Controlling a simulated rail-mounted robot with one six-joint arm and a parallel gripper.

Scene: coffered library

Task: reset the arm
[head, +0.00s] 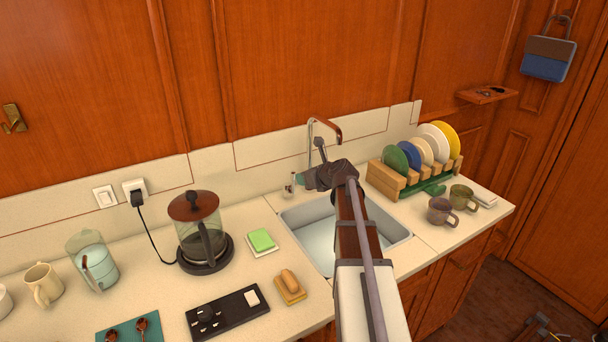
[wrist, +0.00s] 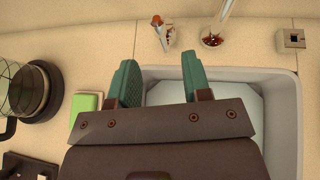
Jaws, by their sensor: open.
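My gripper (wrist: 158,82) shows in the wrist view with its two green fingers spread apart and nothing between them. It hangs over the back left part of the sink (wrist: 286,128). In the head view my arm reaches forward across the sink (head: 397,251), and the gripper end is near the faucet (head: 325,129). My arm hides part of the basin, and the fingers are mostly hidden there.
Left of the sink are a glass kettle (head: 200,228), a green sponge (head: 261,240) and a brush on a wooden block (head: 290,287). A plate rack (head: 388,180) and two mugs (head: 440,211) stand to the right. A small bottle (wrist: 163,33) stands behind the sink.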

